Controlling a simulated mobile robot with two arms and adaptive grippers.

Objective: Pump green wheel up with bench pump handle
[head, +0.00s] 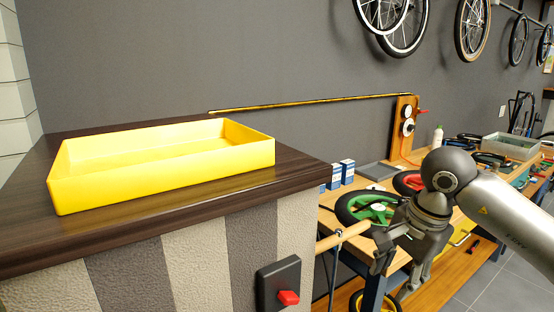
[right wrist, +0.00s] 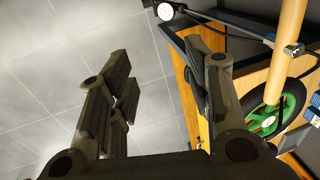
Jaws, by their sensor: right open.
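The green wheel (head: 384,212), with a black tyre, lies on the wooden bench in the head view, partly hidden behind my right arm. It also shows at the right edge of the right wrist view (right wrist: 262,124). The bench pump's pale wooden handle (head: 342,236) sticks out level in front of the wheel. In the right wrist view the handle (right wrist: 288,45) is at the upper right, beside the right finger. My right gripper (head: 394,277) is open and empty, to the right of and below the handle, apart from it. My left gripper is out of view.
A yellow tray (head: 66,189) stands on a dark counter (head: 295,171) at left; a red switch (head: 289,297) is on its side. A red wheel (head: 401,181), blue-and-white boxes (head: 347,171) and a grey bin (head: 533,148) are along the bench. A round gauge (right wrist: 165,11) shows in the right wrist view.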

